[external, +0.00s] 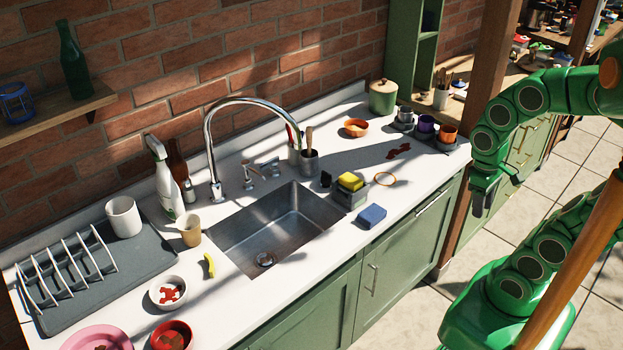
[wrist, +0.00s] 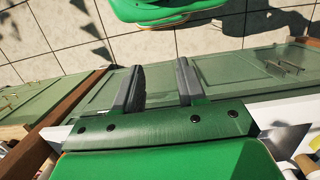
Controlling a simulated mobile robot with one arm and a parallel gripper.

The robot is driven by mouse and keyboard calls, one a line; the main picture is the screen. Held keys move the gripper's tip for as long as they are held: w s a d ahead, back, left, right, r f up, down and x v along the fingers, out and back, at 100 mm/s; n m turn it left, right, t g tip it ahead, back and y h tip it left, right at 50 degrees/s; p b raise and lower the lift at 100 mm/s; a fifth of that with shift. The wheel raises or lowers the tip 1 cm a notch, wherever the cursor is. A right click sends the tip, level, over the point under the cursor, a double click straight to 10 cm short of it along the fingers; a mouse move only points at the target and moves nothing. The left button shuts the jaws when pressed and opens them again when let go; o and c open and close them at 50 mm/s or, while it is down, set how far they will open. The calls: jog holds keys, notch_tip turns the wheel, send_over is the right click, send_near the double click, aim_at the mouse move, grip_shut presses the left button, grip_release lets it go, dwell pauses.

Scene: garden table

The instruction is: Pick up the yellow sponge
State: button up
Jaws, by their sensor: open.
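The yellow sponge (external: 350,181) sits in a small grey holder (external: 349,197) on the white counter, at the right edge of the sink. A blue sponge (external: 371,216) lies on the counter in front of the holder. My gripper (external: 481,208) hangs to the right of the counter, well apart from the yellow sponge. In the wrist view my gripper (wrist: 158,84) is open, with nothing between its two fingers. The yellow sponge does not show in the wrist view.
The steel sink (external: 275,228) with a tall faucet (external: 213,140) lies left of the holder. A wooden post (external: 488,100) rises near my arm.

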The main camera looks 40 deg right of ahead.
jog(key=o, duration=1.1)
jog(key=shift+r, duration=0.1)
jog(key=n+g+y, duration=0.1)
jog(key=n+y, duration=1.1)
jog(key=n, duration=0.4)
send_over(352, 178)
jog(key=s, duration=0.7)
jog(key=w+d+f+n+t+y, duration=0.2)
jog(key=w+d+f+t+y, duration=0.1)
jog(key=w+d+f, duration=0.55)
jog(key=shift+s+x, duration=0.3)
jog(key=shift+x, duration=0.85)
jog(key=shift+s+x, duration=0.25)
jog(key=shift+x, duration=0.95)
jog(key=shift+s+x, duration=0.3)
jog(key=shift+x, duration=0.85)
